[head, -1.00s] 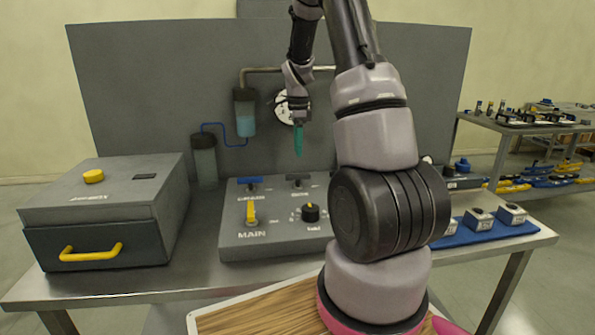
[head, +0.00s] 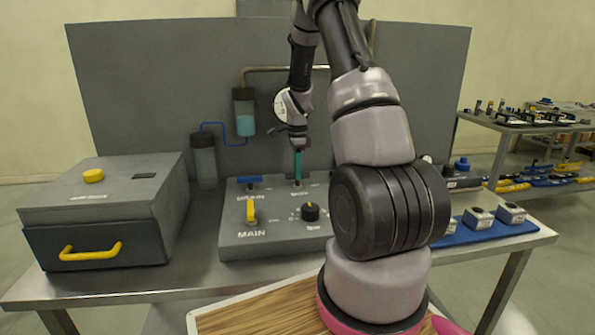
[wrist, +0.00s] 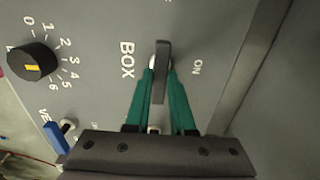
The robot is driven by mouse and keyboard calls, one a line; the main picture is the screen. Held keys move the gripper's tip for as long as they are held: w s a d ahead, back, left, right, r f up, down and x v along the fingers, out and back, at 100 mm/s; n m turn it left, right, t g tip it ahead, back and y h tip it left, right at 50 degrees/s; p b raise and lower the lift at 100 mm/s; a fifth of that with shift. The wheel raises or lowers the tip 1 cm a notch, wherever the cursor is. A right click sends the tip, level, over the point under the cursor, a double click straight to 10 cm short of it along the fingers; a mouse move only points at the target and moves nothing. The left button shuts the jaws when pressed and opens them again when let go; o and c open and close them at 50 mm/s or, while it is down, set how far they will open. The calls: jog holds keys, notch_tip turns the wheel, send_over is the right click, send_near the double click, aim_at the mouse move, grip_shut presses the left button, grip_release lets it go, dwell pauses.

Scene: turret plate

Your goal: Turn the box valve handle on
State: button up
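The box valve handle (wrist: 162,70) is a dark grey bar beside the word BOX on the grey panel in the wrist view. It lies crosswise to the direction from BOX to the ON label (wrist: 197,67). My gripper (wrist: 161,72) has green fingers, one on each side of the handle, with the tips close to its sides. Whether they press on it cannot be told. In the head view my gripper (head: 298,172) points down at the back of the control panel (head: 275,238) and largely hides the handle.
A grey box with a yellow drawer pull (head: 91,252) is at left. A blue tray (head: 490,234) lies at right.

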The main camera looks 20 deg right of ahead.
grip_shut()
jog(key=n, duration=0.4)
jog(key=shift+n, duration=0.4)
jog(key=n, duration=0.9)
jog(key=shift+n, duration=2.1)
jog(key=shift+w, duration=0.1)
jog(key=o, duration=0.8)
grip_release()
